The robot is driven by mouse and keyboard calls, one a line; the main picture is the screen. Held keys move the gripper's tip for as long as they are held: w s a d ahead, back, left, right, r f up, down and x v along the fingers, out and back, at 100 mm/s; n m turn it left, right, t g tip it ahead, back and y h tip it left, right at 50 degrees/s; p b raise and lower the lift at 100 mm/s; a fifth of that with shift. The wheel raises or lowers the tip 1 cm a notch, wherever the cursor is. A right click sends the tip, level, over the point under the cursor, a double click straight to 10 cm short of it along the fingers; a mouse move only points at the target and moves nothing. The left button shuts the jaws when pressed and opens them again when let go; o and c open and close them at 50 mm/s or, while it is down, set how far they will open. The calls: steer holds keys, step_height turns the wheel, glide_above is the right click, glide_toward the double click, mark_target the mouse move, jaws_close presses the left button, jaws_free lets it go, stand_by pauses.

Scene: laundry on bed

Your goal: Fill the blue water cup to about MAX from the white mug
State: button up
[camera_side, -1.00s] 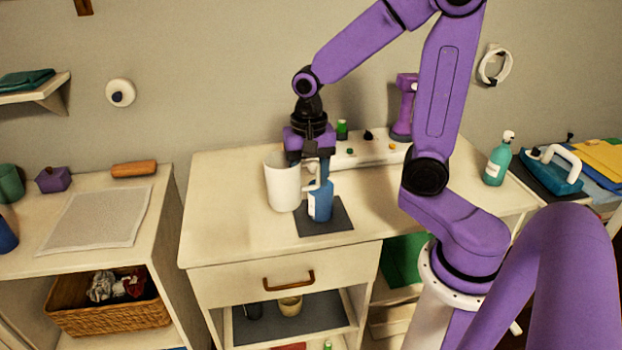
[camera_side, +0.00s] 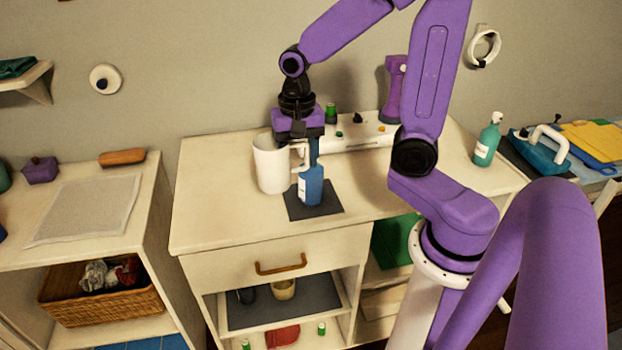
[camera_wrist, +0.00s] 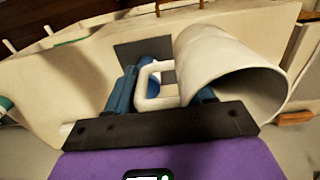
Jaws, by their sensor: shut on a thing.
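The large white mug (camera_side: 268,166) is close to the left of the blue water cup in the side view and looks nearly upright. I cannot tell whether its base touches the table. My gripper (camera_side: 303,152) is shut on the mug's handle, its blue fingers on either side of it in the wrist view (camera_wrist: 162,95). The mug (camera_wrist: 222,60) fills the right of that view. The blue cup (camera_side: 312,188) stands upright on a dark mat (camera_side: 327,207). Its rim is hidden behind my gripper, and its water level and MAX mark cannot be read.
A pale panel with small knobs (camera_side: 350,139) lies behind the mug on the table. The table top (camera_side: 215,200) left of the mug is clear. A drawer (camera_side: 290,255) is below.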

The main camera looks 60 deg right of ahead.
step_height(320, 180, up, 5)
steer(key=shift+f, duration=0.1)
steer(key=shift+w+d+f+n, duration=0.1)
steer(key=shift+w+d+n, duration=0.1)
steer(key=shift+n, duration=0.1)
steer(key=w+d+n, duration=0.4)
steer(key=d+n, duration=0.7)
steer(key=n, duration=0.2)
steer(key=w+d+n, duration=0.4)
steer(key=d+n, duration=0.6)
steer(key=n, duration=0.3)
steer(key=f, duration=1.6)
steer(key=shift+s+f, duration=0.15)
steer(key=shift+s, duration=0.1)
